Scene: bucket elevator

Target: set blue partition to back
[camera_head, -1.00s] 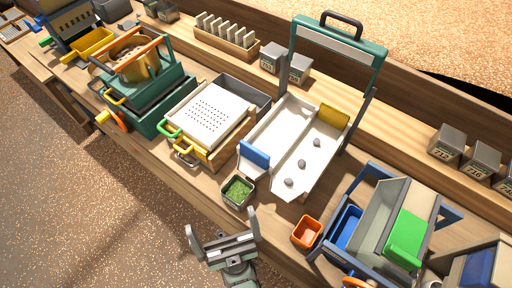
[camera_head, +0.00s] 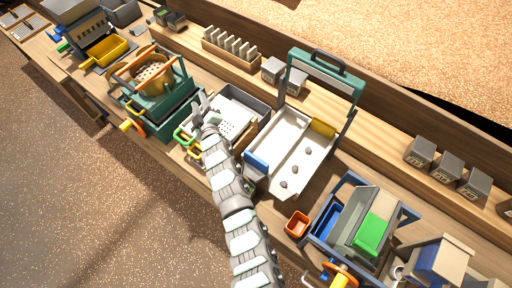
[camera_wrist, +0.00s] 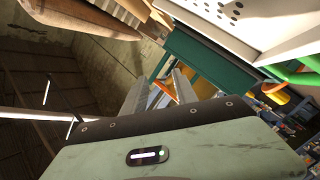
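The blue partition (camera_head: 256,162) stands at the front end of the left lane of a white two-lane tray (camera_head: 279,137). A yellow partition (camera_head: 323,127) stands at the back of the right lane, and several grey stones lie in that lane. My gripper (camera_head: 203,106) is open and empty, left of the tray, over or beside the perforated white sieve (camera_head: 230,122). It is apart from the blue partition. In the wrist view my two fingers (camera_wrist: 160,88) show a gap with nothing between them; the blue partition is not visible there.
A teal frame with a handle (camera_head: 325,70) rises behind the tray. A teal machine with a brass pot (camera_head: 155,80) stands left of my gripper. An orange cup (camera_head: 297,224) and a blue-framed machine (camera_head: 360,220) stand to the right. My arm crosses the bench's front edge.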

